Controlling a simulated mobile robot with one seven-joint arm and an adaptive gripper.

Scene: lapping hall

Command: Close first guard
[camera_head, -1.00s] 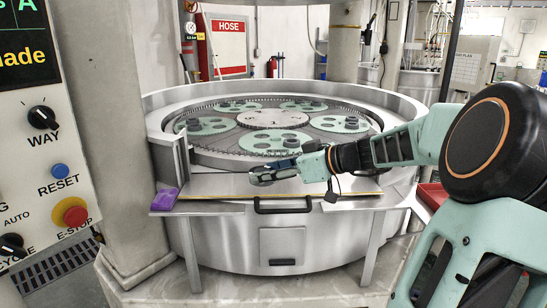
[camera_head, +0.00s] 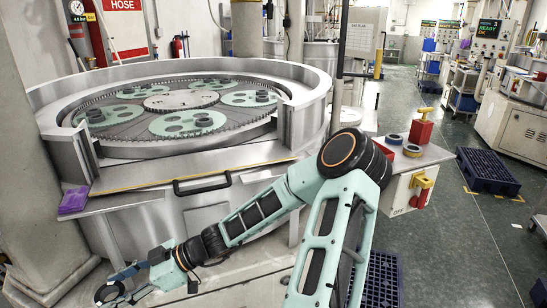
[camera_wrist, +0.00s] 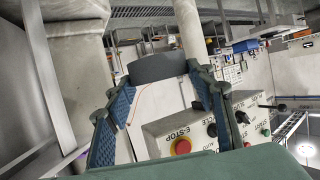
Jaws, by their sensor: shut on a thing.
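The lapping machine (camera_head: 150,151) has a raised round metal wall with an opening at the front. At that opening a flat metal panel (camera_head: 190,165), which looks like the guard, lies lowered, with a yellow strip and a black handle (camera_head: 203,183) at its front edge. My gripper (camera_head: 116,284) is low at the lower left in the head view, in front of and below the panel, apart from the handle. It is shut on a dark round piece (camera_wrist: 158,67), seen between the blue finger pads in the wrist view.
A purple cloth (camera_head: 73,200) lies at the panel's left end. Green carriers with dark pieces sit inside the machine. A cabinet (camera_head: 425,157) with rings and red and yellow switches stands right. A control box with an E-stop (camera_wrist: 182,146) shows in the wrist view.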

